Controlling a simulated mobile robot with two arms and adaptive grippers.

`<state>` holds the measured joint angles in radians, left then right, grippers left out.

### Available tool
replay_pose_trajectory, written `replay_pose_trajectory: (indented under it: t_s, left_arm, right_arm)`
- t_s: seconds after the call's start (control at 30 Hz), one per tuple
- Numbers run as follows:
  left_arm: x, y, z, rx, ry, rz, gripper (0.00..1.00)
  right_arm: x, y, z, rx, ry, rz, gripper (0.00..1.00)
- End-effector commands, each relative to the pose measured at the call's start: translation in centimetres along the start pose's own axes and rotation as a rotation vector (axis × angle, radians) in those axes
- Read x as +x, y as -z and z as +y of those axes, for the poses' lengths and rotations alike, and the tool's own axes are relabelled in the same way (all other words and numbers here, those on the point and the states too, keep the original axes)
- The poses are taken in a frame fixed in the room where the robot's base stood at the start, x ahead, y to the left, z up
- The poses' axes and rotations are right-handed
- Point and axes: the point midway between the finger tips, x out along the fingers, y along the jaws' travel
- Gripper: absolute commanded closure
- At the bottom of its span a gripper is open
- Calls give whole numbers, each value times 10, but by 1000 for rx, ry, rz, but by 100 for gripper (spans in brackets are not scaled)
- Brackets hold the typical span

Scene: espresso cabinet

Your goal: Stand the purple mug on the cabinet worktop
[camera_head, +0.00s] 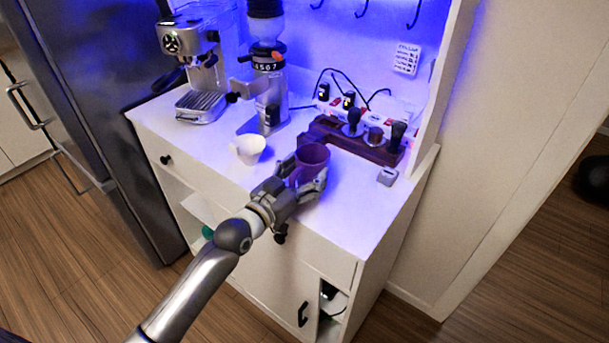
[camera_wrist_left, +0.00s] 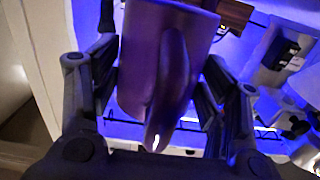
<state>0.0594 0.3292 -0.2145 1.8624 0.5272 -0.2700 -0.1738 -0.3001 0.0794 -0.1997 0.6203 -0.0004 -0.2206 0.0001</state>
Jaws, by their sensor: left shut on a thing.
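The purple mug (camera_head: 311,158) is upright in the head view, over the front middle of the white cabinet worktop (camera_head: 345,215). My left gripper (camera_head: 307,180) is shut on the mug, its fingers on either side of the body. In the left wrist view the mug (camera_wrist_left: 165,65) fills the middle, between the two fingers (camera_wrist_left: 160,100), with its handle pointing toward the camera. I cannot tell whether the mug's base touches the worktop, as the gripper hides it. My right gripper is in neither view.
A white cup (camera_head: 249,150) stands left of the mug. Behind are a coffee grinder (camera_head: 268,85), an espresso machine (camera_head: 197,60) and a dark wooden tamping stand (camera_head: 350,142). A small grey block (camera_head: 387,177) sits at right. The worktop's front right is clear.

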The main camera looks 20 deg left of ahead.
Motion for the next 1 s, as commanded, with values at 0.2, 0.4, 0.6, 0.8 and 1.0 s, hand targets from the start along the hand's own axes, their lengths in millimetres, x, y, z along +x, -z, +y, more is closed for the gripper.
replay_pose_trajectory:
  t_s: [0.2,0.4,0.6,0.8,1.0]
  left_arm:
    - [0,-12,0,1,0,5,64]
    - [0,-13,-1,1,1,5,64]
    - [0,-17,-1,1,0,1,18]
    - [-1,-17,-1,1,1,1,10]
    - [-1,-16,-1,1,1,1,10]
  right_arm:
    - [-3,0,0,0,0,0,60]
    - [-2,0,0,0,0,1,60]
    - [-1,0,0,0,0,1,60]
    - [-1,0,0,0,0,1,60]
    - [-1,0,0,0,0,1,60]
